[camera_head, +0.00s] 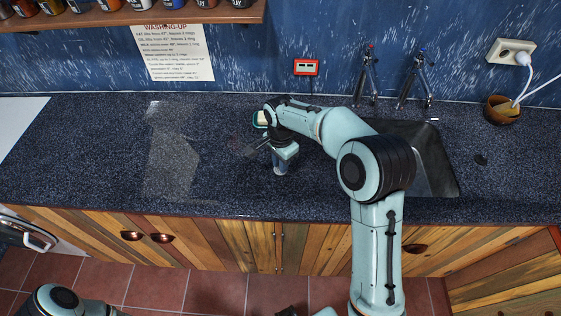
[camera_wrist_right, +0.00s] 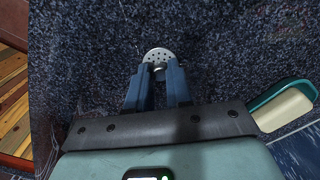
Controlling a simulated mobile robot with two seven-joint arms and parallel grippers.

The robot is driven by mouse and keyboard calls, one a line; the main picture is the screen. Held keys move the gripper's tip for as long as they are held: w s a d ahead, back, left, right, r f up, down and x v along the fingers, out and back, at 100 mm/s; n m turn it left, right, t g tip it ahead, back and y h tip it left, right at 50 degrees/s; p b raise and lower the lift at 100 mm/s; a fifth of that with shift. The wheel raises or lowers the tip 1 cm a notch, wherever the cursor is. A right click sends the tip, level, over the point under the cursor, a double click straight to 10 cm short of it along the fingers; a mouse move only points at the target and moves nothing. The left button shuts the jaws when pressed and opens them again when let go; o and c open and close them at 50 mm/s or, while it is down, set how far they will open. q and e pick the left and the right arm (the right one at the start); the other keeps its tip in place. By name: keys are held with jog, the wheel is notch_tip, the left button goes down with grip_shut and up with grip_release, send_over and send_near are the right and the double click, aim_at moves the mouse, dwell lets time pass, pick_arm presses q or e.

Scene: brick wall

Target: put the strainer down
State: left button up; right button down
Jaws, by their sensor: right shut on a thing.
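The strainer (camera_wrist_right: 158,56) is a small round metal disc with holes, seen in the right wrist view at the fingertips. My right gripper (camera_wrist_right: 158,80) is shut on the strainer's small knob between its two blue fingers. In the head view the right gripper (camera_head: 280,168) points down at the worktop (camera_head: 215,180), left of the sink. The strainer is too small and covered to make out there. I cannot tell whether it touches the worktop. My left gripper is not in view.
The metal sink (camera_head: 432,165) with two taps is to the right, partly behind my right arm. A teal and cream object (camera_wrist_right: 284,105) lies close to the gripper. A brown pot (camera_head: 497,110) stands at the back right. The worktop at left is clear.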

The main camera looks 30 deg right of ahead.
jog(key=shift+f, duration=0.1)
jog(key=c, duration=1)
grip_release()
jog(key=shift+r, duration=0.3)
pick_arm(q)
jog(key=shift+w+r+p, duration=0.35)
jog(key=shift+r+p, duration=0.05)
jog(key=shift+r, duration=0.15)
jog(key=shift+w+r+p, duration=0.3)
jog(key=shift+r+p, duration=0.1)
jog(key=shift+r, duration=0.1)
pick_arm(e)
notch_tip(320, 180, up, 12)
jog(key=shift+f, duration=0.1)
